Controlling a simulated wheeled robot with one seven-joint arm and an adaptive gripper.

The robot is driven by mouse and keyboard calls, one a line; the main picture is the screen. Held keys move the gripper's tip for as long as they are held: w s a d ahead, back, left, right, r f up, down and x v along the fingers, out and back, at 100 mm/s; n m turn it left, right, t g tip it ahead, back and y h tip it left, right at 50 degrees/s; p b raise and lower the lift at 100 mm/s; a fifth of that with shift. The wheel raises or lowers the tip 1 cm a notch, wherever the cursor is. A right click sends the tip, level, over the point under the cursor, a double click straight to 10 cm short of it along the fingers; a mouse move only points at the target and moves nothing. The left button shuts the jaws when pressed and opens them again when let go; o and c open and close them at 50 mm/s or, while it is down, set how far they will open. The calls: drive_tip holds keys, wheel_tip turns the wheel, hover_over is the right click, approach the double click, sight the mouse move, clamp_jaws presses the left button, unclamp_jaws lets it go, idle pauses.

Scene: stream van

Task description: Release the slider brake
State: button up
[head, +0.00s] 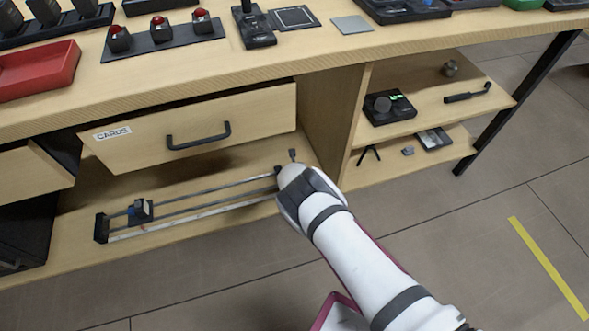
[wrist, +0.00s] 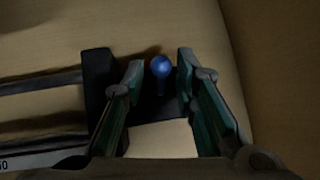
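The slider (head: 190,203) lies on the low shelf under the counter, with parallel rails, a dark left end block (head: 101,228) and a small blue-and-black carriage (head: 140,211) near its left end. My gripper (head: 285,171) is at the slider's right end and hides most of that end. In the wrist view my gripper (wrist: 160,62) is open. A round blue knob on a short stem (wrist: 161,67) stands between its fingers, with a gap visible on each side. A black end block (wrist: 98,85) is left of the fingers. I cannot tell whether the knob is the brake.
A drawer labelled CARDS (head: 195,130) with a black handle juts out above the slider. An upright wooden panel (head: 335,115) stands just right of my gripper. Shelves on the right hold small gear. The floor in front is open.

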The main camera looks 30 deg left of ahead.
drive_tip(key=shift+s+d+r, duration=0.2)
drive_tip(key=shift+d+r, duration=0.1)
drive_tip(key=shift+r, duration=0.15)
drive_tip(key=v, duration=1)
drive_tip(key=shift+s+r, duration=0.25)
drive_tip(key=shift+s, duration=0.1)
drive_tip(key=shift+d, duration=0.1)
